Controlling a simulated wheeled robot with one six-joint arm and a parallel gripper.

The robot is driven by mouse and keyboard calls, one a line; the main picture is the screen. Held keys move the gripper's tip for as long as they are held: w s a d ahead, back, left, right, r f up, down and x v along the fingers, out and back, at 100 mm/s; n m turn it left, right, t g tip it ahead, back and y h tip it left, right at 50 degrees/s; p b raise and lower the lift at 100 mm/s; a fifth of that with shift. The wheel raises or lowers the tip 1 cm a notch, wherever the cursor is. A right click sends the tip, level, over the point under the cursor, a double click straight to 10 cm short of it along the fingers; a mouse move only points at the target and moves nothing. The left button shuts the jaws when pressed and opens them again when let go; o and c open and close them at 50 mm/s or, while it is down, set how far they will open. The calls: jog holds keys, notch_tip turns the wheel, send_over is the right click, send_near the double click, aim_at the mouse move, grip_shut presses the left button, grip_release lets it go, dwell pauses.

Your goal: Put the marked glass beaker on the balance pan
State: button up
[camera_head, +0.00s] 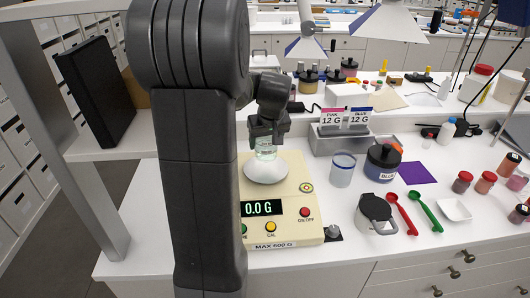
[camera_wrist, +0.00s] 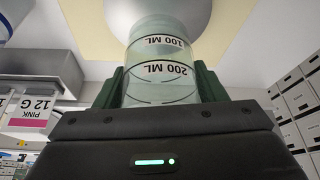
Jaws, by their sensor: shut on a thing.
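The marked glass beaker (camera_head: 266,152) is clear and pale green. In the wrist view the beaker (camera_wrist: 158,50) shows 100 ML and 200 ML marks. My gripper (camera_head: 266,136) is shut on its sides, the dark green fingers on either side of it in the wrist view (camera_wrist: 160,88). The beaker is held upright over the round white balance pan (camera_head: 266,173), which also shows in the wrist view (camera_wrist: 205,20). I cannot tell whether its base touches the pan. The cream balance (camera_head: 313,213) reads 0.0 G. My arm hides the balance's left part.
Right of the balance stand a clear blue-rimmed container (camera_head: 342,170), a dark BLUE jar (camera_head: 383,163) and a grey lidded pot (camera_head: 375,213). Behind are the PINK and BLUE 12 G signs (camera_head: 345,119). Red and green scoops (camera_head: 428,212) lie further right. A lamp (camera_head: 305,47) hangs behind.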

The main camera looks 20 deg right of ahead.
aim_at(266, 152)
jog(key=shift+f+p, duration=0.3)
jog(key=shift+f, duration=1.95)
jog(key=shift+f, duration=0.25)
jog(key=o, duration=1)
jog(key=shift+r, duration=0.1)
jog(key=shift+o, duration=0.2)
jog(key=shift+r, duration=0.2)
jog(key=b+v, duration=0.2)
jog(key=v, duration=1)
jog(key=shift+f, duration=0.1)
